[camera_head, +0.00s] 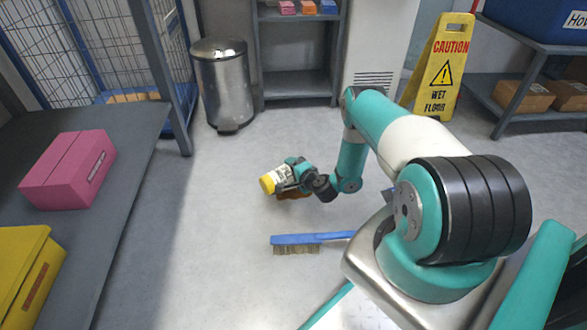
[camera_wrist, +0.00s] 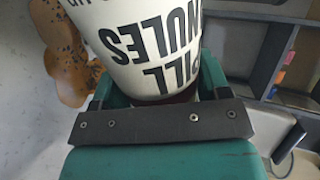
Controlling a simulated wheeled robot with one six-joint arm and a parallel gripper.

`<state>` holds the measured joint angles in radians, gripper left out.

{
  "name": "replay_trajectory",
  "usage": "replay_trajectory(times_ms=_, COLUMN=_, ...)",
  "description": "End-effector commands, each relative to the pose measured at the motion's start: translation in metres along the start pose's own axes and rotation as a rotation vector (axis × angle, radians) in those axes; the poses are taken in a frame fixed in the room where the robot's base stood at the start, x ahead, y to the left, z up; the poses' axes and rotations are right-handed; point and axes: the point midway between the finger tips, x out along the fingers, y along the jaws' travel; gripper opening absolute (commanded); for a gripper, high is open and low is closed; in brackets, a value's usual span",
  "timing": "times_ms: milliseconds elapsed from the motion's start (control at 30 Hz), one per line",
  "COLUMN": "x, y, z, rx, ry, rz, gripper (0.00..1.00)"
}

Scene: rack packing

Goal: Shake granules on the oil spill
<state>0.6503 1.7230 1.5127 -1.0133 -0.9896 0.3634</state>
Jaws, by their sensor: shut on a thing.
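My gripper (camera_head: 294,175) is shut on a white granules tub (camera_head: 277,179) with a yellow lid or top end. The tub lies tilted, its yellow end toward the lower left in the head view. In the wrist view the tub (camera_wrist: 140,35) fills the upper middle, with bold black lettering reading in part "SPILL" and "NULES". The oil spill (camera_wrist: 58,55) is a brown patch with darker specks on the floor, at the upper left of the wrist view. In the head view the spill (camera_head: 292,196) is mostly hidden beneath the tub and gripper.
A blue brush (camera_head: 310,239) lies on the floor in front of the spill. A steel bin (camera_head: 222,85) and grey shelf (camera_head: 298,60) stand behind. A yellow wet floor sign (camera_head: 440,70) is at back right. A grey table with a pink box (camera_head: 68,170) is left.

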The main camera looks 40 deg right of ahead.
Motion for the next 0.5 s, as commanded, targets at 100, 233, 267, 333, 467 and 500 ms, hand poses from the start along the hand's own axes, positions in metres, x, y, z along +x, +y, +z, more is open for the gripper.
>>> replay_trajectory(times_ms=100, x=-0.004, y=-0.011, z=-0.002, rx=-0.072, ry=0.028, rz=-0.001, gripper=0.31)
replay_trajectory(times_ms=233, x=-0.007, y=-0.018, z=-0.004, rx=-0.155, ry=0.061, rz=-0.001, gripper=0.31)
replay_trajectory(times_ms=267, x=-0.007, y=-0.02, z=-0.004, rx=-0.174, ry=0.069, rz=-0.002, gripper=0.31)
replay_trajectory(times_ms=333, x=-0.009, y=-0.024, z=-0.005, rx=-0.219, ry=0.087, rz=-0.002, gripper=0.31)
replay_trajectory(times_ms=467, x=-0.011, y=-0.03, z=-0.008, rx=-0.307, ry=0.122, rz=-0.002, gripper=0.31)
replay_trajectory(times_ms=500, x=-0.013, y=-0.032, z=-0.009, rx=-0.333, ry=0.132, rz=-0.001, gripper=0.31)
